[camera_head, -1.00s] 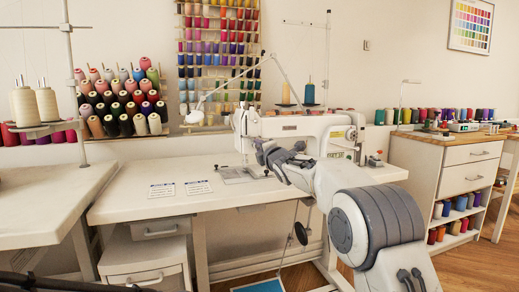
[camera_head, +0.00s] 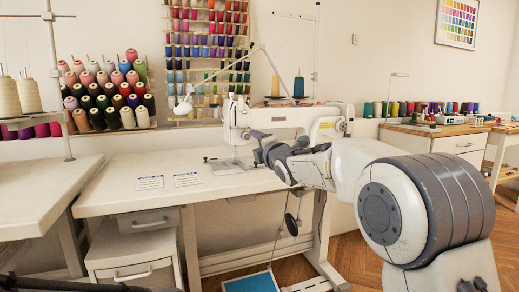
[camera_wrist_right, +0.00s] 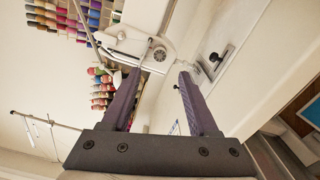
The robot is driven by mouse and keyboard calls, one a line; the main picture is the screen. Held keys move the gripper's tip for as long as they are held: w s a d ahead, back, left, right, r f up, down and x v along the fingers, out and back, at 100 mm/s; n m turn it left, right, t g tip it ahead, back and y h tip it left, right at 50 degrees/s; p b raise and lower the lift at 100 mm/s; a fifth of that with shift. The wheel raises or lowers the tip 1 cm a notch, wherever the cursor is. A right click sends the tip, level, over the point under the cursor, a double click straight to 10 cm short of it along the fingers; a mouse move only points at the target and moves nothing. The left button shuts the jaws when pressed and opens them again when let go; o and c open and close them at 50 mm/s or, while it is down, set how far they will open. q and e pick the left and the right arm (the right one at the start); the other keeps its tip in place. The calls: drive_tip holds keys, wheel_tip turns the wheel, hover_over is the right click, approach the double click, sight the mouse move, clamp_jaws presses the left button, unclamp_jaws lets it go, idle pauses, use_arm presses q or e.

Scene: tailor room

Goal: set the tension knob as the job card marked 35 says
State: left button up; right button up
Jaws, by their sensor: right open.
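The white sewing machine (camera_head: 240,113) stands on the white table, its needle end at the left. In the right wrist view, a small round disc (camera_wrist_right: 160,53) shows on the machine's white body; I cannot tell whether it is the tension knob. Two white job cards lie flat on the table, a left card (camera_head: 149,183) and a right card (camera_head: 186,179). Their print is too small to read, so I cannot tell which is marked 35. My right gripper (camera_head: 259,147) is open and empty, in front of the machine.
The sewing table (camera_head: 110,204) has bare room around the cards. A thin lamp arm (camera_head: 225,70) reaches over the machine. Thread cones (camera_head: 298,87) stand behind it. Another white table (camera_head: 35,190) is at the left; a wooden-topped cabinet (camera_head: 440,143) is at the right.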

drive_tip(key=shift+v, duration=1.4)
drive_tip(key=s+a+f+m+g+h+p, duration=0.1)
drive_tip(key=s+a+f+m+g+p, duration=0.25)
drive_tip(key=s, duration=0.55)
drive_tip(key=s+f+m+g, duration=0.3)
drive_tip(key=s+f+m, duration=0.1)
drive_tip(key=s+f, duration=0.35)
drive_tip(key=s+a+f+m+g+h+p, duration=0.1)
drive_tip(key=s+f+m+g, duration=0.35)
drive_tip(key=s, duration=0.45)
drive_tip(key=s+d+f+m+g+h+p, duration=0.1)
drive_tip(key=s+d+f+m+g, duration=0.15)
drive_tip(key=s, duration=0.75)
drive_tip(key=s+d+f+m+g+h+p, duration=0.1)
drive_tip(key=s+d+f+m+g, duration=0.2)
drive_tip(key=s, duration=0.8)
wheel_tip(320, 180, up, 36)
drive_tip(key=s+p, duration=0.1)
drive_tip(key=p, duration=3.7)
drive_tip(key=shift+s+r+g+h, duration=0.2)
drive_tip(key=shift+s+g+h, duration=0.1)
drive_tip(key=shift+g, duration=0.05)
